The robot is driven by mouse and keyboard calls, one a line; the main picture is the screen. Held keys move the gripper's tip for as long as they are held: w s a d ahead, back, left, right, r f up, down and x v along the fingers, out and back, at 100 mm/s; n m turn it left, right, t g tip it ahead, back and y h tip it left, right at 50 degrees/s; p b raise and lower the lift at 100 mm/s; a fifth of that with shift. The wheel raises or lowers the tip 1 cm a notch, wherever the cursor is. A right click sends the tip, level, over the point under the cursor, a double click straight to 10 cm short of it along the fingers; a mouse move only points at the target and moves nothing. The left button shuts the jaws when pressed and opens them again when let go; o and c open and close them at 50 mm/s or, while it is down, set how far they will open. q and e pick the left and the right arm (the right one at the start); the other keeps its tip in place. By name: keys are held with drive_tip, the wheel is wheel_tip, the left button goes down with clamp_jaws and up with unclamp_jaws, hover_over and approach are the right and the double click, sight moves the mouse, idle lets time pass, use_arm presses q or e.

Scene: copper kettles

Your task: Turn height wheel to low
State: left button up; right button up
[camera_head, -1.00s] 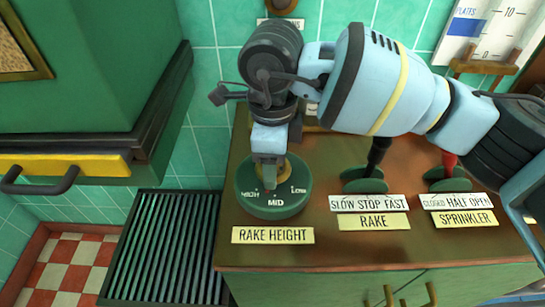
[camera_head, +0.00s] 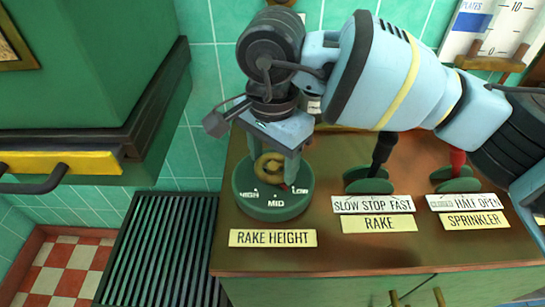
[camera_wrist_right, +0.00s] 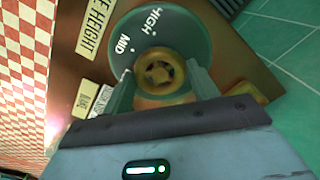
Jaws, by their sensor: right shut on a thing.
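The rake height wheel is a brass knob (camera_head: 268,166) on a round green dial (camera_head: 262,205) marked HIGH, MID and LOW. A small red mark shows at the knob's base, between MID and LOW and nearer LOW. My right gripper (camera_head: 272,170) points down from above, shut on the knob with a finger on either side. In the right wrist view the brass knob (camera_wrist_right: 160,73) sits between the two fingers, with HIGH and MID readable on the dial (camera_wrist_right: 133,40). LOW is hidden there. My left gripper is not in view.
The dial stands on a brown counter (camera_head: 330,245) above its RAKE HEIGHT label (camera_head: 272,238). To the right are the black rake lever (camera_head: 382,152) and red sprinkler lever (camera_head: 457,162), close below my right arm. A dark slatted grate (camera_head: 160,250) lies left of the counter.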

sight(273, 165)
drive_tip(key=shift+n, duration=1.1)
drive_tip(key=shift+n+b, duration=0.4)
drive_tip(key=shift+n, duration=0.2)
drive_tip(key=o, duration=1)
drive_tip(key=shift+r, duration=0.1)
drive_tip(key=shift+r, duration=3.85)
